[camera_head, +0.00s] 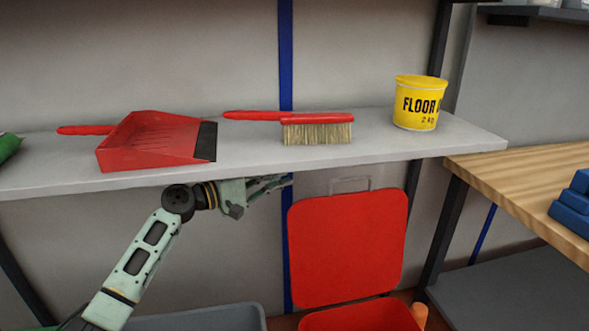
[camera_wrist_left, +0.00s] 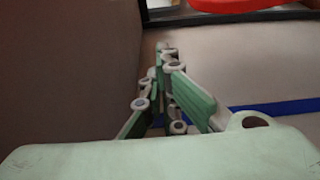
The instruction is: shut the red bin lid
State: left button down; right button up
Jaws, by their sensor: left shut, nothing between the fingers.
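The red bin lid (camera_head: 347,250) stands open and upright behind the red bin (camera_head: 362,316), with a grey wire handle (camera_head: 350,184) at its top edge. Only the top of the bin shows, at the bottom of the head view. My left gripper (camera_head: 284,182) is shut and empty, just below the shelf edge and to the left of the lid's top left corner. In the left wrist view my shut fingers (camera_wrist_left: 166,55) point away from the camera. A red edge (camera_wrist_left: 235,5) shows at the top there; I cannot tell what it belongs to. My right gripper is not in view.
A grey shelf (camera_head: 250,165) runs just above my left gripper, with a red dustpan (camera_head: 150,140), a brush (camera_head: 317,131) and a yellow tub (camera_head: 418,103) on it. A grey bin (camera_head: 200,318) stands left of the red one. A wooden bench (camera_head: 510,170) is at right.

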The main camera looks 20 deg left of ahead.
pick_arm(q)
jog(key=x, duration=1)
jog(key=shift+s+d+r, duration=0.1)
jog(key=shift+s+d, duration=0.55)
jog(key=shift+s, duration=0.3)
jog(key=shift+s+d+r, duration=0.1)
jog(key=shift+s+d, duration=0.55)
jog(key=shift+s, duration=0.3)
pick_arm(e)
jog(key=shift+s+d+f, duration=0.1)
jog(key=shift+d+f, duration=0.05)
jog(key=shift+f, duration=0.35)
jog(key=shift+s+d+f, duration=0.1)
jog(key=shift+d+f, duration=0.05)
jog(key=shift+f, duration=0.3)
pick_arm(q)
jog(key=shift+f, duration=0.1)
jog(key=shift+d, duration=0.1)
